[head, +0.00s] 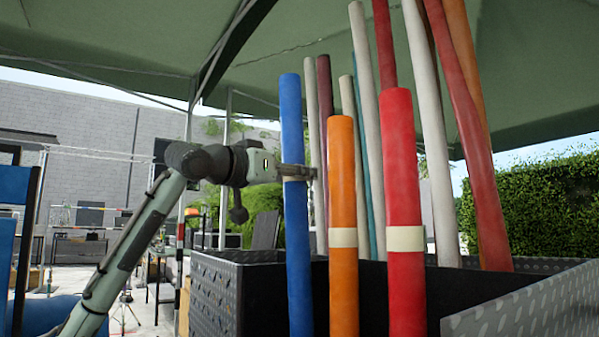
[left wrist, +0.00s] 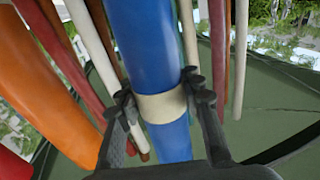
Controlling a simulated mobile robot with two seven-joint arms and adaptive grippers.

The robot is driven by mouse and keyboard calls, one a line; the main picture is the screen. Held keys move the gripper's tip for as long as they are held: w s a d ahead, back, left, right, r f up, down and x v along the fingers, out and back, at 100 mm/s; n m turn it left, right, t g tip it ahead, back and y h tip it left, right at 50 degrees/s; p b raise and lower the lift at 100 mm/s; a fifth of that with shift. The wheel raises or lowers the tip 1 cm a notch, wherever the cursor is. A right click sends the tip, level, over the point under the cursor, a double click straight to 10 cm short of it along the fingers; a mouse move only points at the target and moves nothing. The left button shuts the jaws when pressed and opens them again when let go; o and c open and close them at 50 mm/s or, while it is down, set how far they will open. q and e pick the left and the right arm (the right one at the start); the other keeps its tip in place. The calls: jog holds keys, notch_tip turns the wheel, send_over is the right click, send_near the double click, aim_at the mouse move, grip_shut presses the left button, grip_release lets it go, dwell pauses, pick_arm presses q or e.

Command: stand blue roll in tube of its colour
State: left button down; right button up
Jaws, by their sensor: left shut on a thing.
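The blue roll (head: 293,225) stands upright in the head view, in front of the dark crate. Its lower end is out of frame. My left gripper (head: 296,172) reaches in from the left and is shut around the roll at its cream band. In the left wrist view the blue roll (left wrist: 148,45) runs between the fingers of my left gripper (left wrist: 165,104), which close on the band. I cannot make out a separate blue tube in either view. My right gripper is not in view.
An orange roll (head: 342,190) and a red roll (head: 402,170), both with cream bands, stand close to the right of the blue roll. Several pale, red and orange rolls lean behind them in the dark metal crate (head: 215,290). A green canopy (head: 330,45) hangs overhead.

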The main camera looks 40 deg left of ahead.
aim_at(304, 190)
pick_arm(q)
jog(key=shift+w+d+f+g, duration=0.15)
jog(key=shift+w+f, duration=0.1)
jog(key=shift+f, duration=0.3)
jog(key=shift+w+a+f+g, duration=0.15)
jog(key=shift+w+f, duration=0.1)
jog(key=shift+f, duration=0.25)
jog(key=c, duration=1.5)
grip_release()
jog(key=o, duration=0.3)
jog(key=shift+w+a+f, duration=0.1)
jog(key=shift+w+f, duration=0.2)
jog(key=shift+w, duration=0.05)
jog(key=shift+o, duration=1.1)
jog(key=shift+r, duration=0.15)
jog(key=shift+o, duration=0.3)
jog(key=shift+s+r, duration=0.25)
jog(key=shift+w+f, duration=0.1)
jog(key=s+a, duration=0.1)
jog(key=s, duration=1.1)
jog(key=shift+a, duration=0.25)
